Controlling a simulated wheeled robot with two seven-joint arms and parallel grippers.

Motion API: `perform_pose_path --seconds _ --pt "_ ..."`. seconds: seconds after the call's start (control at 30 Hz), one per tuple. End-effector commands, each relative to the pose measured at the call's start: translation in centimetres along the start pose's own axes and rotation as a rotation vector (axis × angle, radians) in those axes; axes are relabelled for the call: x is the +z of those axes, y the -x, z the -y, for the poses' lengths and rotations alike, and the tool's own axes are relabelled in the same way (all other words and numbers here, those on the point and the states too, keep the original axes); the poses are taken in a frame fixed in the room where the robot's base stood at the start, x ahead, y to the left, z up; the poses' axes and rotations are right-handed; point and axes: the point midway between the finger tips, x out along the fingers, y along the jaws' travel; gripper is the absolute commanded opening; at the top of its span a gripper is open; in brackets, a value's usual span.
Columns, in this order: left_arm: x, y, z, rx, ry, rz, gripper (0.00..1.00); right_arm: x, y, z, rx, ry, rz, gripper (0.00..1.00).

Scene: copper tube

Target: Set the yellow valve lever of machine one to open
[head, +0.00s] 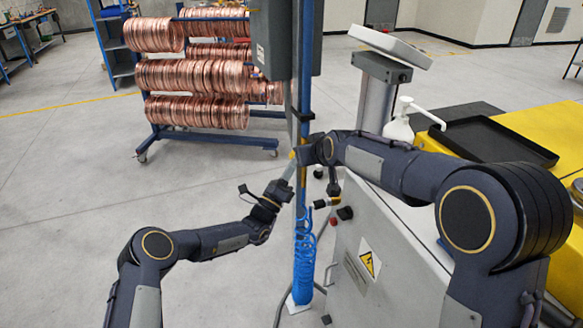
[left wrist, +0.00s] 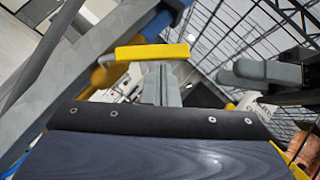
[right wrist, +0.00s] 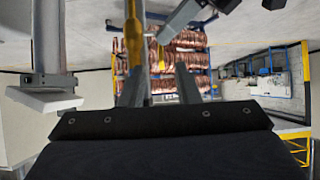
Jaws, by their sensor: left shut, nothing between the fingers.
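The yellow valve lever (left wrist: 150,52) lies crosswise just beyond the fingertips of my left gripper (left wrist: 162,72) in the left wrist view. The left fingers are shut together with nothing between them; I cannot tell whether they touch the lever. In the head view, my left gripper (head: 291,170) points up beside the blue and yellow post, with a small yellow piece (head: 293,155) at its tip. My right gripper (right wrist: 160,80) has its fingers apart and empty in the right wrist view. A yellow section of post (right wrist: 134,35) stands close ahead of its left finger.
A grey machine cabinet (head: 375,225) with a warning sign and a coiled blue hose (head: 304,260) stand by the post. A rack of copper coils (head: 195,75) is behind. A white bottle (head: 400,125) and black tray (head: 490,140) are at right. Floor at left is free.

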Motion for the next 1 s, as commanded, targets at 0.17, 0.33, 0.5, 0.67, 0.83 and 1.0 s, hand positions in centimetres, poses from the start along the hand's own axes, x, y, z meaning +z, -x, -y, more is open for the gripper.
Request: perform_pose_path --seconds 0.17,0.33,0.5,0.67,0.83,1.0 --pt "-0.1 0.0 0.0 0.0 0.001 -0.002 0.0 0.2 1.6 -0.3 -0.002 -0.01 0.004 0.29" --pt "-0.1 0.0 0.0 0.0 0.001 -0.002 0.0 2.0 5.0 -2.5 -0.011 -0.093 0.043 0.29" --pt "-0.1 0.0 0.0 0.0 0.001 -0.002 0.0 6.3 11.7 -5.1 -0.042 -0.23 0.116 0.29" --pt "-0.1 0.0 0.0 0.0 0.001 -0.002 0.0 11.3 18.4 -5.6 -0.074 -0.339 0.184 0.29" --pt "-0.1 0.0 0.0 0.0 0.001 -0.002 0.0 17.1 24.7 -4.4 -0.094 -0.422 0.249 0.29" --pt "-0.1 0.0 0.0 0.0 0.001 -0.002 0.0 23.3 29.5 -2.1 -0.09 -0.479 0.314 0.29"
